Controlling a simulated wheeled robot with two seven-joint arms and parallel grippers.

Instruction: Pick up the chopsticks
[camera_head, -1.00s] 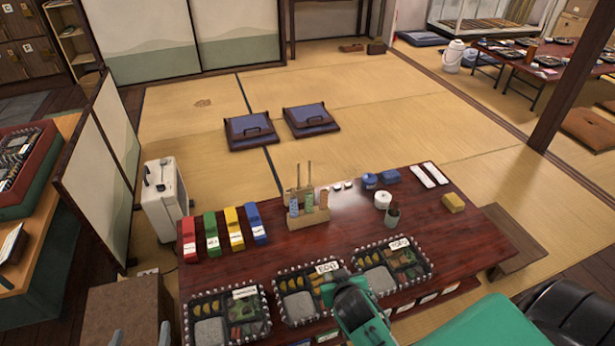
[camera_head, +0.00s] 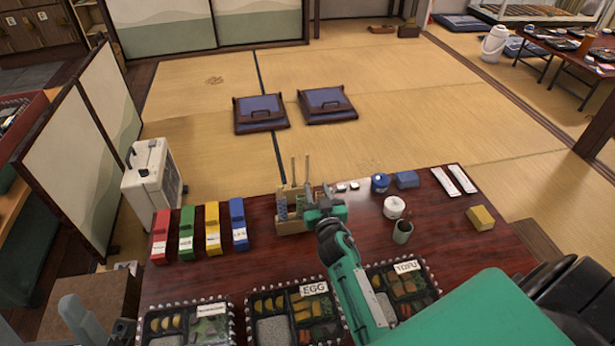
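Two slim white strips (camera_head: 453,181), perhaps wrapped chopsticks, lie side by side at the table's back right. A wooden holder (camera_head: 291,226) with patterned blue pieces and two thin upright sticks (camera_head: 300,170) stands at the back middle; I cannot tell which are the chopsticks. My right gripper (camera_head: 319,194) is at the holder's right side, its fingers apart with nothing clearly between them. It hides part of the holder, and contact is unclear. My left gripper (camera_head: 98,318) shows only in part at the lower left, its grey fingers apart and empty.
Red, green, yellow and blue boxes (camera_head: 238,224) stand left of the holder. Lunch trays (camera_head: 262,290) line the front of the dark table (camera_head: 262,262). A white pot (camera_head: 394,208), a dark cup (camera_head: 402,232) and a yellow block (camera_head: 481,218) stand to the right.

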